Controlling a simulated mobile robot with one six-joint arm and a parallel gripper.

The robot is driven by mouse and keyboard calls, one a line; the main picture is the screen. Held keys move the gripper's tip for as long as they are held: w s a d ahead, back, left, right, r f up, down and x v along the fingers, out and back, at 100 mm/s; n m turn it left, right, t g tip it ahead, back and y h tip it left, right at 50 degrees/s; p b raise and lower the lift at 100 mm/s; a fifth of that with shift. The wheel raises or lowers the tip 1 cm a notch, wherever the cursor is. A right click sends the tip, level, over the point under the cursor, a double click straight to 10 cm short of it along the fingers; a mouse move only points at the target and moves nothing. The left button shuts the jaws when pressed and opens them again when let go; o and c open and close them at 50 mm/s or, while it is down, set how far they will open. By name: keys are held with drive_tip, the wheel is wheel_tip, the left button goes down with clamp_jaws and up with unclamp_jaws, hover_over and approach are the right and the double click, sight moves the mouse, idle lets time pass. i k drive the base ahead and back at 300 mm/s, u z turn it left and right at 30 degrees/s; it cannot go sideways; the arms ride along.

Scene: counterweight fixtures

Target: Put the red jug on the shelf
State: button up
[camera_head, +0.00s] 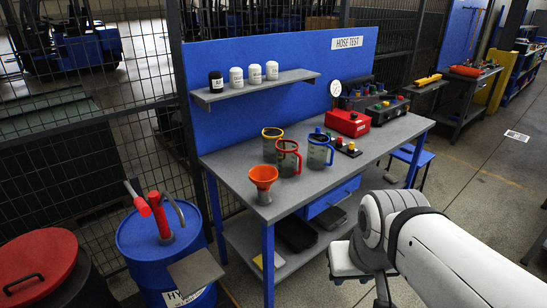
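The red jug (287,160), a dark, see-through measuring jug with a red rim and red handle, stands upright on the grey workbench (228,165). It is between a yellow-rimmed jug (270,145) and a blue-rimmed jug (318,154). The shelf (262,87) is a grey board on the blue back panel, above and behind the jugs. My white arm reaches in at the lower right, apart from the jug.
An orange funnel (263,178) stands at the bench's front left corner, close to the red jug. A red box with a gauge (347,122) and small knobs (345,145) sit to the right. A blue drum (150,250) with a red-handled pump stands at left.

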sight(202, 271)
drive_tip(key=i, duration=1)
drive_tip(key=u, duration=0.05)
